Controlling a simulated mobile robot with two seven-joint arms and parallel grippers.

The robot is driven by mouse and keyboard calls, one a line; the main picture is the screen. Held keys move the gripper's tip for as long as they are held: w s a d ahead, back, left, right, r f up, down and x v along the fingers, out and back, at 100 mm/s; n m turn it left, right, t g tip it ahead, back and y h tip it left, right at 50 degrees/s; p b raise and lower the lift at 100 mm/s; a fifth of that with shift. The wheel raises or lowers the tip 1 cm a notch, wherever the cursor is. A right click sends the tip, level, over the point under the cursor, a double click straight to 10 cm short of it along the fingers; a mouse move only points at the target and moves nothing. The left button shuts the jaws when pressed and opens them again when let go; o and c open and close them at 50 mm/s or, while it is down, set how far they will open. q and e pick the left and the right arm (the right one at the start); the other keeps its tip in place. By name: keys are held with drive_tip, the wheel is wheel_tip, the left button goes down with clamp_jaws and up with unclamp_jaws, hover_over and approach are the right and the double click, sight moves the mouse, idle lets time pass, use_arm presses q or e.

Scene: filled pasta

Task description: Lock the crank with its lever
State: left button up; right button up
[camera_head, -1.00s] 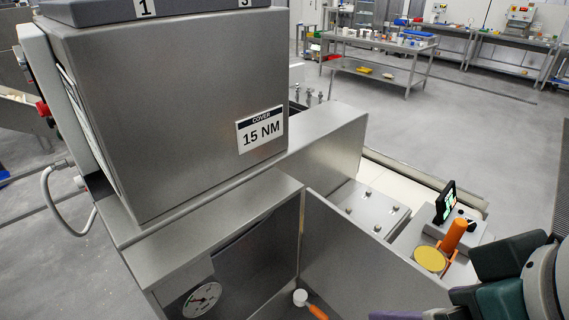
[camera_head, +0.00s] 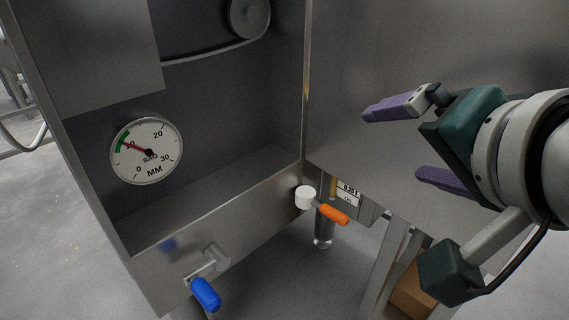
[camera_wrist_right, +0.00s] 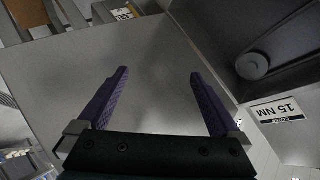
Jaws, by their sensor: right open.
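A crank (camera_head: 212,264) with a blue grip sits low on the front of the steel cabinet, its grip pointing down. A lever (camera_head: 333,214) with an orange handle and a white round hub (camera_head: 305,197) sits to its right, near the cabinet's corner; the handle points right and slightly down. My right gripper (camera_head: 398,143) is open and empty, above and to the right of the lever, in front of the steel panel. In the right wrist view its purple fingers (camera_wrist_right: 158,72) are apart with only the panel beyond. My left gripper is not in view.
A belt pulley (camera_head: 248,17) is at the top. The open steel panel (camera_head: 400,50) stands to the right. A cardboard box (camera_head: 411,293) is low at right.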

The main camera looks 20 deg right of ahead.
sight(337, 222)
drive_tip(key=w+d+f+m+t+h+b, duration=0.1)
drive_tip(key=w+f+m+t+b, duration=0.2)
drive_tip(key=f+b, duration=1.2)
drive_tip(key=w+f+m+t+h+b, duration=0.15)
drive_tip(key=f+m+b, duration=0.35)
drive_tip(key=f+b, duration=1.1)
drive_tip(key=shift+m+t, duration=0.4)
drive_tip(key=shift+t, duration=0.05)
drive_tip(key=w+d+r+b, duration=0.1)
drive_tip(key=w, duration=0.2)
drive_tip(key=w+d+r+b, duration=0.1)
drive_tip(key=w+b, duration=0.1)
drive_tip(key=w, duration=0.1)
drive_tip(key=w+d+r+b, duration=0.1)
drive_tip(key=w+b, duration=0.1)
drive_tip(key=w, duration=0.2)
drive_tip(key=shift+r, duration=0.35)
drive_tip(key=shift+x, duration=1.05)
drive_tip(key=shift+a, duration=0.1)
